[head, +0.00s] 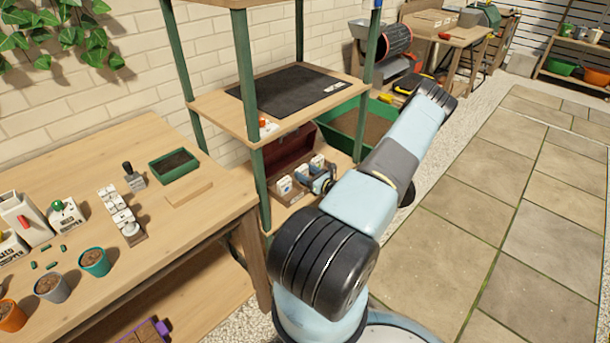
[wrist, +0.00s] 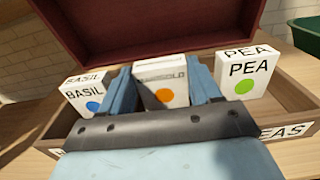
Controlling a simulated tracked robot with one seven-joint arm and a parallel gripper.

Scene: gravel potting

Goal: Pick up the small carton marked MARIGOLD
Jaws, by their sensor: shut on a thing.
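The small white carton (wrist: 160,84) with an orange dot stands between my gripper's fingers (wrist: 165,92) in the wrist view. Its lettering is partly hidden, with "GOLD" readable on its upper edge. My gripper is shut on it, one blue finger on each side. The BASIL carton (wrist: 86,97) with a blue dot stands to the left, and the PEA carton (wrist: 246,76) with a green dot to the right. All are at the wooden box (wrist: 289,92). In the head view my gripper (head: 322,184) reaches into the shelf at these cartons.
The box's dark red lid (wrist: 150,25) stands open behind the cartons. A shelf board (head: 215,108) with a dark mat (head: 290,88) lies above, and a green post (head: 262,190) stands at the left. A green tray (head: 345,120) is behind to the right.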

